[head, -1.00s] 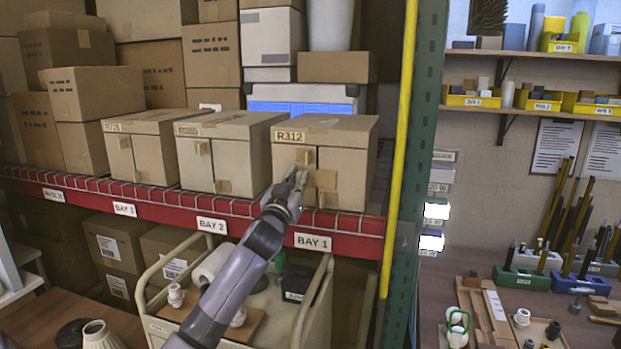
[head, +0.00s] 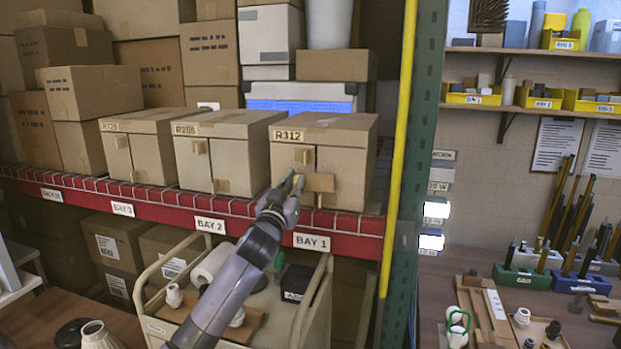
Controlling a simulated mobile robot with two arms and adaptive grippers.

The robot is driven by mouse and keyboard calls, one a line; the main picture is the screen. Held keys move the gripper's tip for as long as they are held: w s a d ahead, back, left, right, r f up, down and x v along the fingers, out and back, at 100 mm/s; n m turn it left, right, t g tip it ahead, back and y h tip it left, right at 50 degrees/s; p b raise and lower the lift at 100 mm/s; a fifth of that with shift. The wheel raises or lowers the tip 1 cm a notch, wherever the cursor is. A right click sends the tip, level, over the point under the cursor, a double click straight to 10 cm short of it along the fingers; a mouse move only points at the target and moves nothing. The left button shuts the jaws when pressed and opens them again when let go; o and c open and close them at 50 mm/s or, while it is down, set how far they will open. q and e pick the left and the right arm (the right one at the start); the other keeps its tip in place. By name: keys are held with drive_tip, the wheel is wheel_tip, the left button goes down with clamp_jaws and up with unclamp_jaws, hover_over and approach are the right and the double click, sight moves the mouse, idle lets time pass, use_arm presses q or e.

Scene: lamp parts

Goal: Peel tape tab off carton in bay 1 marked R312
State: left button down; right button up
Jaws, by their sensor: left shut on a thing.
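The carton marked R312 (head: 342,160) stands on the red-edged shelf above the BAY 1 label (head: 312,241). A small tan tab (head: 304,156) shows high on its front, near the seam. A wider tan tape tab (head: 320,183) shows lower on the front, right beside my left fingertips. My left gripper (head: 295,185) is at the lower front of the carton, shut on this tape tab. The fingers partly hide the tab's left end, and I cannot tell how much of it still sticks to the carton. My right gripper is not in view.
Two similar cartons, R205 (head: 230,155) and R729 (head: 142,150), stand to the left on the shelf. A yellow post (head: 398,150) and a green upright (head: 426,130) stand close on the right. A cream cart (head: 312,310) is below the shelf.

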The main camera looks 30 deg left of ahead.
use_arm(q)
drive_tip(key=shift+s+d, duration=0.1)
drive_tip(key=shift+s, duration=0.2)
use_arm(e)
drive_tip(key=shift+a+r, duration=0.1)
use_arm(q)
drive_tip(key=shift+s+d+p, duration=0.15)
drive_tip(key=shift+s+d, duration=0.05)
drive_tip(key=shift+s, duration=0.75)
drive_tip(key=shift+s+d+p, duration=0.1)
drive_tip(key=shift+s+d, duration=0.15)
drive_tip(key=shift+s, duration=0.7)
drive_tip(key=shift+s+d+p, duration=0.15)
drive_tip(key=shift+s+d, duration=0.05)
drive_tip(key=shift+s, duration=0.75)
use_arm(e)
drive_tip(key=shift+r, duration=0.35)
use_arm(q)
drive_tip(key=shift+f, duration=0.1)
